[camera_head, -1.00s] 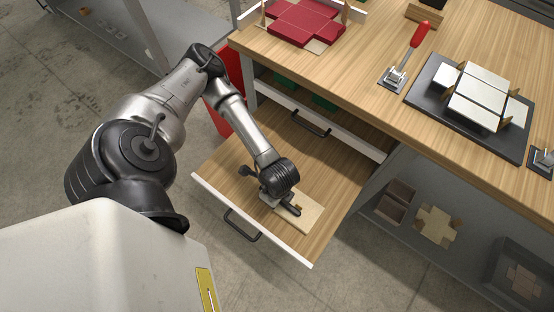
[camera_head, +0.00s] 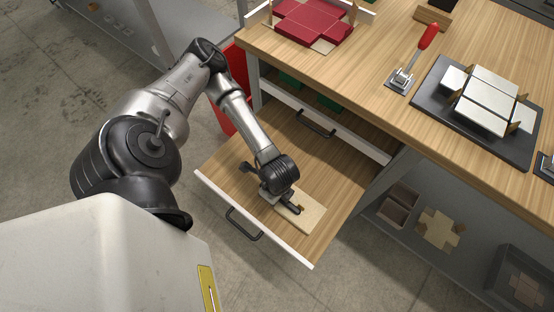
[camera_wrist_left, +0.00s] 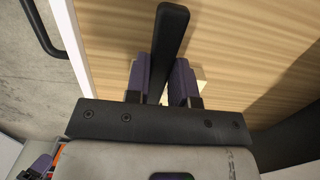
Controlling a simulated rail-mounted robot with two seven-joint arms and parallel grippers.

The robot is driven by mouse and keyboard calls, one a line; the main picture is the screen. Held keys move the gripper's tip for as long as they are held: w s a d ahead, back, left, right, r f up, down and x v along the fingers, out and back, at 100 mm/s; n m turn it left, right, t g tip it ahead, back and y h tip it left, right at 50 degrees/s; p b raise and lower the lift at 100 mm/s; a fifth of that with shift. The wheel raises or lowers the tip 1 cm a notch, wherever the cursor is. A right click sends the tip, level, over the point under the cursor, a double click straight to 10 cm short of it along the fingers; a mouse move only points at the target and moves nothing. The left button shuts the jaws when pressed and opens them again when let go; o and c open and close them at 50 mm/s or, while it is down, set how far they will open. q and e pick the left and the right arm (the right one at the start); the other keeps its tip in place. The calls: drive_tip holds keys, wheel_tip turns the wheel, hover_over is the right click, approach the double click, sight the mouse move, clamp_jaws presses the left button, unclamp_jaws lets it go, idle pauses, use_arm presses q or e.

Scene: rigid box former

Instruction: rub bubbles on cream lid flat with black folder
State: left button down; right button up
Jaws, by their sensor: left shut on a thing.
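My left gripper (camera_head: 282,194) is low inside the open drawer (camera_head: 328,165). In the left wrist view the black folder (camera_wrist_left: 171,38), a flat dark bar, stands between the two purple-grey finger pads (camera_wrist_left: 163,85), which are shut on it. In the head view the hand hides much of the folder. Its tip lies over or beside a flat cream board (camera_head: 312,218) on the drawer floor; contact is unclear. The cream lid (camera_head: 482,98), with pale panels and tan corner tabs, lies on a dark mat (camera_head: 432,103) on the bench. Bubbles are too small to tell.
The drawer's white front (camera_head: 210,190) has a dark handle (camera_head: 243,224). A red box blank (camera_head: 312,20) and a red-handled clamp (camera_head: 427,37) are on the bench top. A lower shelf (camera_head: 420,262) holds trays and a cream cross-shaped blank (camera_head: 438,229). Bare bench lies between the red blank and the clamp.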

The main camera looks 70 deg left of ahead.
idle(0.7)
use_arm(q)
drive_tip(key=shift+w+d, duration=0.25)
drive_tip(key=shift+d, duration=0.2)
drive_tip(key=shift+w+d+f, duration=0.1)
drive_tip(key=shift+w+d, duration=0.2)
drive_tip(key=shift+d, duration=0.15)
idle(0.6)
drive_tip(key=shift+r+p, duration=0.8)
drive_tip(key=shift+r, duration=0.55)
drive_tip(key=shift+r+p, duration=1.05)
drive_tip(key=shift+r, duration=0.5)
drive_tip(key=shift+r+p, duration=0.35)
drive_tip(key=shift+r, duration=0.3)
